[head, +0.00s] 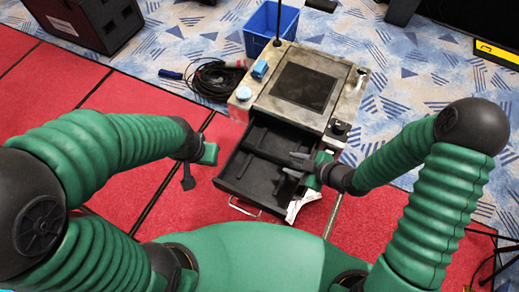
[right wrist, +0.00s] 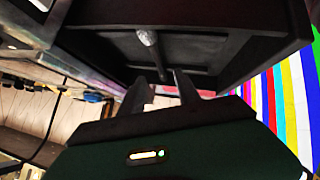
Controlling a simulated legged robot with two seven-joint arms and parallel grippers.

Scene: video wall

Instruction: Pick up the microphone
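The microphone (right wrist: 148,40) shows in the right wrist view as a grey head with a dark handle, lying in the black drawer (right wrist: 215,45). In the head view I cannot make it out. The drawer (head: 239,184) is pulled out of the metal cart (head: 259,104). My right gripper (head: 292,163) is open over the right part of the drawer. In the right wrist view its two fingers (right wrist: 160,85) are apart, with the microphone beyond their tips and nothing between them. My left gripper (head: 198,168) is left of the drawer; its finger gap is unclear.
A dark panel (head: 304,86) is set in the cart top, with a light blue round item (head: 243,93) and a blue item (head: 260,69) beside it. A blue bin (head: 270,25) stands behind. A coiled black cable (head: 214,80) lies left of the cart. Red floor at left is mostly clear.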

